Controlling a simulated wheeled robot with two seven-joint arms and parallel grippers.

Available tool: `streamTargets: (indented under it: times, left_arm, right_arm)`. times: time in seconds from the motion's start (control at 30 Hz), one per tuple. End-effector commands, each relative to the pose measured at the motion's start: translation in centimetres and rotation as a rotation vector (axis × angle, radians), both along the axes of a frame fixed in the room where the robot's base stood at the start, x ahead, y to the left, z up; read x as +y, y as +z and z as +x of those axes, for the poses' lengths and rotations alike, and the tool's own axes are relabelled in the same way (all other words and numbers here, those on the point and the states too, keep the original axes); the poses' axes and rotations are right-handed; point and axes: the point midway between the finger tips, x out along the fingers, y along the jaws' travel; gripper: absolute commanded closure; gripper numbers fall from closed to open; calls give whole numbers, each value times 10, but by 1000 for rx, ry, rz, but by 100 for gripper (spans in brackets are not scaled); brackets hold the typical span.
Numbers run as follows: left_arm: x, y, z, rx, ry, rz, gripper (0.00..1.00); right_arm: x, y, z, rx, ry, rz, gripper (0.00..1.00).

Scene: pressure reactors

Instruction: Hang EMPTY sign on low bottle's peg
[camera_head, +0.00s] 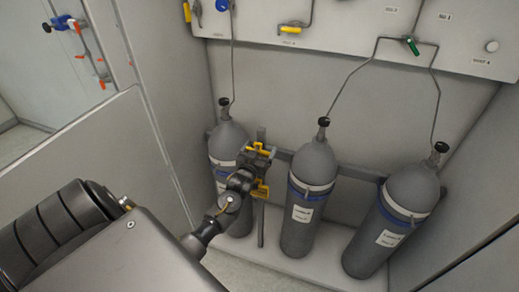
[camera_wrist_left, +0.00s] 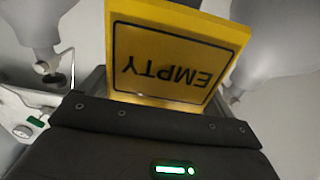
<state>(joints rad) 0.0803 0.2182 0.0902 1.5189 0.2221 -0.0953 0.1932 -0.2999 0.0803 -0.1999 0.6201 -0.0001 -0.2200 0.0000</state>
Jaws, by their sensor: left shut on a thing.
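The yellow EMPTY sign (camera_wrist_left: 172,58) fills the upper middle of the left wrist view, its black lettering upside down there. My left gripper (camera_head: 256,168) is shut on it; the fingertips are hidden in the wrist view. In the head view the gripper is in front of the right side of the left bottle (camera_head: 227,143), with yellow parts showing around it. I cannot tell whether it touches the bottle. The middle bottle (camera_head: 314,163) and right bottle (camera_head: 411,190) stand to its right. I cannot make out any peg, nor which bottle is low. My right gripper is out of view.
A grey rail (camera_head: 357,172) runs behind the bottles, with an upright post (camera_head: 261,222) beside the left bottle. Thin pipes rise from the valves to the wall panel (camera_head: 340,30), which has a green handle (camera_head: 413,47). A partition (camera_head: 95,165) stands at left.

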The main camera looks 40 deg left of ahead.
Motion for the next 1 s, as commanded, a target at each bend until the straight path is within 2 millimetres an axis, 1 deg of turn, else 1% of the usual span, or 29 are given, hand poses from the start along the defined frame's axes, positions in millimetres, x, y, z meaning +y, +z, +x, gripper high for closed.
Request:
streamTargets:
  times: [0.07,0.1,0.17,0.37,0.5,0.63,0.8,0.87,1.0]
  left_arm:
    - [0,-4,0,0,0,0,34]
    - [0,-3,0,0,0,0,9]
    - [0,-3,0,0,0,0,1]
    - [0,-3,0,0,0,0,0]
    - [-1,-6,-1,-1,-1,0,0]
    - [-8,-7,-21,0,-1,0,0]
    - [-19,-12,-53,0,-1,-1,0]
    - [-23,-8,-64,1,-1,0,0]
    - [-30,-8,-86,1,-1,-1,0]
  right_arm:
    - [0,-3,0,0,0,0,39]
    - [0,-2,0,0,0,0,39]
    - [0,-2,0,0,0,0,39]
    - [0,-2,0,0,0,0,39]
    - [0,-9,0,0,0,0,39]
    - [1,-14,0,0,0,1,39]
    - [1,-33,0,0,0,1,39]
    - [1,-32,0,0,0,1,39]
    - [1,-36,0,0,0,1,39]
